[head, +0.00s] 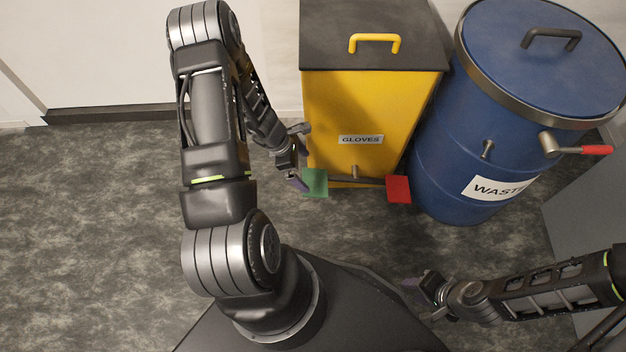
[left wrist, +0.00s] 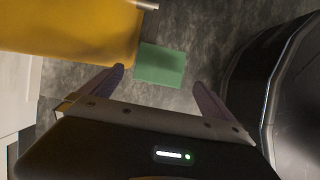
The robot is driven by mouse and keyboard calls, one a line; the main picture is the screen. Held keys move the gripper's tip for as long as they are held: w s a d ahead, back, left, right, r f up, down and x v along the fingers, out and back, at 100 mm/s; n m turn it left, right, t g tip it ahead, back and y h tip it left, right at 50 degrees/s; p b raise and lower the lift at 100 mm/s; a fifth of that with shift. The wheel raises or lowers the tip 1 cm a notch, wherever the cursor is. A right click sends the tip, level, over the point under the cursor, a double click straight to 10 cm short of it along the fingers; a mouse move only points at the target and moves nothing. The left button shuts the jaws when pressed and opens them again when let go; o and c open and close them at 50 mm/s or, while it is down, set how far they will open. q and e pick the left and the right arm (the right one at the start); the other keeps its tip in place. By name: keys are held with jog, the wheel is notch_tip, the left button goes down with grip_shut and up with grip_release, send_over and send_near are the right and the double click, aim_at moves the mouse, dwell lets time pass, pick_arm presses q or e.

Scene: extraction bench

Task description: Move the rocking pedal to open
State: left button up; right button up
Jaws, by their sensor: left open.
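The rocking pedal is a thin bar (head: 345,181) low at the front of the yellow bin (head: 350,112), with a green plate (head: 316,184) at its left end and a red plate (head: 399,189) at its right end. I cannot tell which end sits lower. My left gripper (head: 301,184) is open and empty, close beside the green plate's left edge. In the left wrist view the green plate (left wrist: 160,65) lies just beyond and between the spread fingertips (left wrist: 158,78); contact cannot be told. My right gripper (head: 414,285) is low at the right, away from the pedal; its jaw opening is unclear.
The yellow bin bears a "GLOVES" label and a dark lid (head: 330,45) with a yellow handle. A blue waste drum (head: 445,140) with a red-tipped lever (head: 597,150) stands close on its right. A grey cabinet (head: 590,215) is at far right. Floor left of the bin is clear.

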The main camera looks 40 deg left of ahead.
aim_at(315, 182)
pick_arm(q)
jog(key=b+x, duration=0.2)
jog(key=x, duration=0.6)
jog(key=shift+b, duration=0.4)
pick_arm(e)
jog(key=f, duration=0.2)
jog(key=shift+w+d+f, duration=0.35)
pick_arm(q)
jog(key=shift+r, duration=0.1)
